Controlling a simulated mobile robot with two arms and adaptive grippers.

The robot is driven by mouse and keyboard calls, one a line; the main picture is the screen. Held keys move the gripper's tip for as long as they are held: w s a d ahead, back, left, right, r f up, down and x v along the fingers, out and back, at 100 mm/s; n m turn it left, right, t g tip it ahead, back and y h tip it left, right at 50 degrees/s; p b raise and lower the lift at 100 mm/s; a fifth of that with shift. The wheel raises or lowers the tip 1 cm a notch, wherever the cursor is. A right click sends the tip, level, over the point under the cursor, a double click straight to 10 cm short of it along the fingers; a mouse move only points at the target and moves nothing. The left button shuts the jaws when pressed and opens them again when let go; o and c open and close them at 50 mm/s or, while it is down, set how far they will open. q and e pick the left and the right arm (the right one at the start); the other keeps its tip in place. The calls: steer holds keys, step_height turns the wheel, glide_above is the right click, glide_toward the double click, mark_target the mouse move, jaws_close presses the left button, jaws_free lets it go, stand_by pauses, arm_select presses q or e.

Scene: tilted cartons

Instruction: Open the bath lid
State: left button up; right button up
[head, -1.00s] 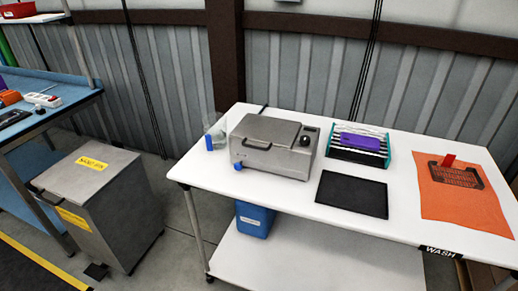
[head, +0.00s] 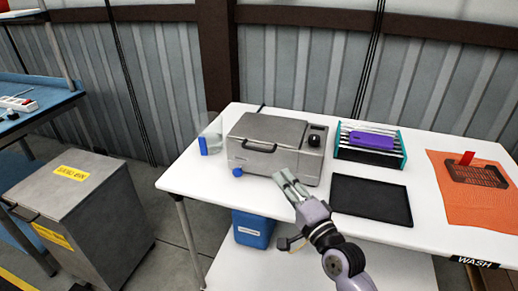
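The bath (head: 265,160) is a grey metal box on the white table, with a black knob on its right side and a blue knob at its lower front left. Its lid (head: 275,131) is closed, with a dark handle (head: 259,148) at the front edge. My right gripper (head: 284,178) is in front of the bath's lower right front, pointing up and left toward it. Its fingers look close together, but I cannot tell whether they are shut. It seems to hold nothing. My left gripper is not in view.
Right of the bath, a teal-ended rack (head: 371,146) holds a purple item. A black mat (head: 370,200) lies in front of it. An orange cloth (head: 458,205) carries a dark basket. A clear container with blue (head: 210,144) stands left. A blue bin (head: 252,230) is below the white table (head: 190,180).

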mark_target(259, 150)
steer(key=x, duration=1.4)
steer(key=shift+c, duration=0.4)
steer(key=shift+f, duration=0.1)
jaws_close()
